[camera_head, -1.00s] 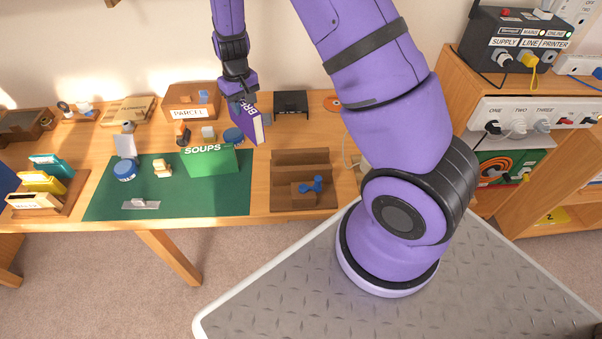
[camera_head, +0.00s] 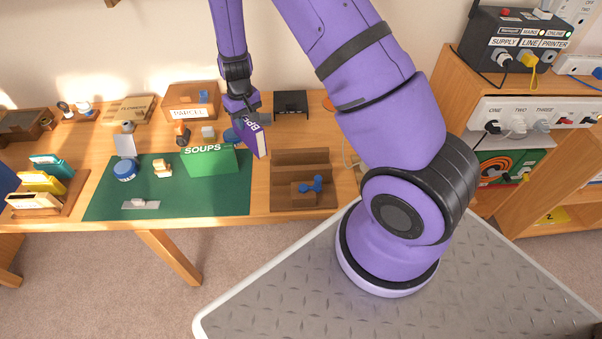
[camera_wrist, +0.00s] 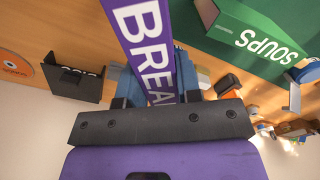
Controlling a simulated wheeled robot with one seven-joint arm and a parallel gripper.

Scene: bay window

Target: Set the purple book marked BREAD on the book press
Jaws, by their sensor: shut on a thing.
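The purple book marked BREAD (camera_head: 252,138) is held upright and somewhat tilted by my gripper (camera_head: 244,112), above the back part of the desk. In the wrist view its white-lettered spine (camera_wrist: 148,35) runs between the jaws, which are shut on it. A brown stepped wooden stand (camera_head: 287,163) with a blue knobbed piece (camera_head: 312,185) at its front is right of and nearer than the book; it looks like the book press. The book is apart from it. Whether the book touches anything below is hidden.
A green SOUPS book (camera_head: 210,162) stands on a green mat (camera_head: 100,205) left of the held book. A black holder (camera_head: 291,101) is behind, a PARCEL box (camera_head: 190,98) back left. Desk right of the stand is narrow.

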